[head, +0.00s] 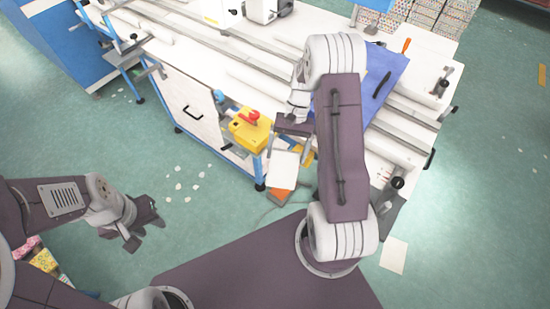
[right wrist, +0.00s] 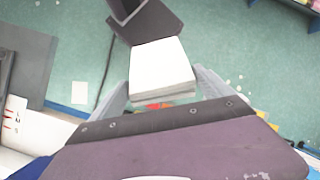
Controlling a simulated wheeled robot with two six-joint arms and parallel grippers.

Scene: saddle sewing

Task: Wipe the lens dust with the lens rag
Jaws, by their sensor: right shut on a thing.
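My right gripper (right wrist: 162,88) is shut on a white, slightly tapered piece that looks like the lens rag (right wrist: 161,66). One grey finger is on each side of it in the right wrist view. In the head view the white rag (head: 284,170) hangs below my right gripper (head: 291,146), in front of the workbench. My left gripper (head: 143,223) is at the lower left above the floor, its fingers apart and nothing between them. I cannot make out a lens or any dust on one in either view.
The white workbench (head: 205,52) with long rails fills the top middle. A yellow box with a red knob (head: 250,128) is on its near side, close to the rag. A blue sheet (head: 388,85) lies on the bench behind my right arm. The green floor (head: 200,215) at left is mostly clear, with small white scraps.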

